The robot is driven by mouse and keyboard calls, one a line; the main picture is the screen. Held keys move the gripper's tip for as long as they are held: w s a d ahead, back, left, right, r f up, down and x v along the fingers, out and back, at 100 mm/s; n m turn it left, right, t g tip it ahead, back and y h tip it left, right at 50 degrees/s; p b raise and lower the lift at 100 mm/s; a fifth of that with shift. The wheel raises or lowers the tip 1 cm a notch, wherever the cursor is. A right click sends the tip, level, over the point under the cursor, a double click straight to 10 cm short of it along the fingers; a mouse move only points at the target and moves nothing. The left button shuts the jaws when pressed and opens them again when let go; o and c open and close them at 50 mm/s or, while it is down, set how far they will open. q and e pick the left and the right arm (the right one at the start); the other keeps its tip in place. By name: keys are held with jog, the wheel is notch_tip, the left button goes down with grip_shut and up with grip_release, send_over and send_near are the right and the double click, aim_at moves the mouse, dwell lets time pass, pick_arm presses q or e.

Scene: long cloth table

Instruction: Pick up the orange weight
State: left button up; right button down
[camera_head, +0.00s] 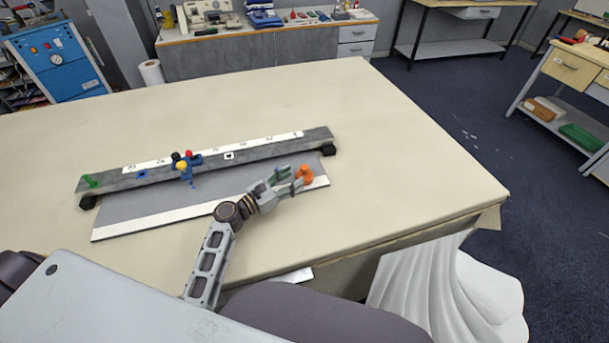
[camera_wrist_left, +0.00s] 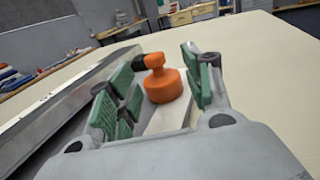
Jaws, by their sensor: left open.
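The orange weight (camera_head: 306,173) stands upright near the right end of the grey board with white strips (camera_head: 150,222). In the left wrist view the orange weight (camera_wrist_left: 163,84) has a wide round body and a narrow neck with a small knob. My left gripper (camera_head: 294,178) is open and reaches it from the left. In the left wrist view its green finger pads (camera_wrist_left: 155,85) stand on both sides of the weight, with a gap to the right pad. I cannot tell whether the left pad touches it. My right gripper is not in view.
A long grey beam with a scale (camera_head: 240,147) lies just behind the board. A blue carriage with red, yellow and black knobs (camera_head: 187,163) sits on it, and a green piece (camera_head: 90,181) is at its left end. The cream tabletop (camera_head: 400,140) is clear to the right.

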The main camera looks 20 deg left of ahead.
aim_at(305, 166)
pick_arm(q)
jog(key=shift+w+d, duration=0.4)
jog(key=shift+w, duration=0.2)
jog(key=shift+w+d+r+p, duration=0.15)
jog(key=shift+w+d+p, duration=0.15)
jog(key=shift+w, duration=0.4)
jog(key=shift+w+d+r+p, duration=0.1)
jog(key=shift+w+d+p, duration=0.15)
jog(key=shift+w, duration=0.45)
jog(key=shift+x, duration=1.1)
jog(key=shift+f, duration=0.1)
grip_shut()
jog(key=shift+w, duration=0.1)
